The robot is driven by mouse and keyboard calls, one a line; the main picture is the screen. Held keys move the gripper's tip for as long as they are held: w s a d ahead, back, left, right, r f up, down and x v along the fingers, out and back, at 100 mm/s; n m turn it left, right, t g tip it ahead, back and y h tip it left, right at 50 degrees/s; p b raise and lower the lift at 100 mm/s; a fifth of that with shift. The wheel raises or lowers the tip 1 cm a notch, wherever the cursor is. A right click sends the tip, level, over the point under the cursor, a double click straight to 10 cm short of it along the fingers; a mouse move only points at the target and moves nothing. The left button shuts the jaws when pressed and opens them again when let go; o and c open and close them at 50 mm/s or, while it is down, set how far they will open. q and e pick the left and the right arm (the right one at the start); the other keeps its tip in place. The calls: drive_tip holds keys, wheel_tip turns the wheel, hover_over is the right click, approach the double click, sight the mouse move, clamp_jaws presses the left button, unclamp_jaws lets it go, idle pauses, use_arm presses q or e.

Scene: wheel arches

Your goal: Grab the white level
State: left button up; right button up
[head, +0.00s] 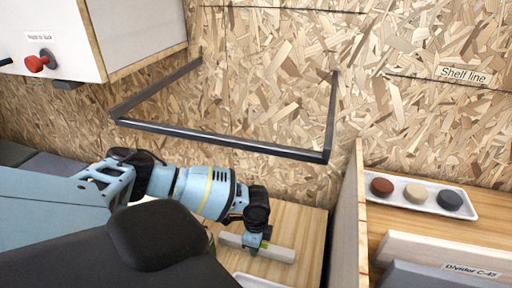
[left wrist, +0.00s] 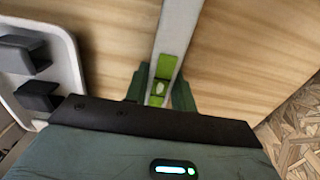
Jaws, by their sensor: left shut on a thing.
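The white level (head: 279,253) is a pale bar lying across the wooden surface at the bottom middle of the head view. In the left wrist view the level (left wrist: 180,28) runs up the picture, with a bright green vial section near the fingers. My left gripper (head: 254,245) is over the level in the head view. In the left wrist view my left gripper (left wrist: 160,92) has a green finger on each side of the level and is shut on it. I cannot tell whether the level is lifted clear of the wood. My right gripper is not in view.
A black metal frame (head: 220,138) juts from the chipboard wall above my arm. A divider panel (head: 348,225) stands right of the level. Beyond it is a white tray (head: 462,205) with three round pieces. A white tray (left wrist: 75,70) with dark blocks lies beside the gripper.

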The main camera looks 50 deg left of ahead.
use_arm(q)
clamp_jaws()
drive_tip(key=shift+r, duration=0.1)
wheel_tip(320, 180, up, 9)
drive_tip(key=shift+f+p, duration=0.1)
drive_tip(key=shift+p, duration=0.4)
drive_tip(key=shift+r, duration=0.55)
drive_tip(key=shift+d, duration=0.1)
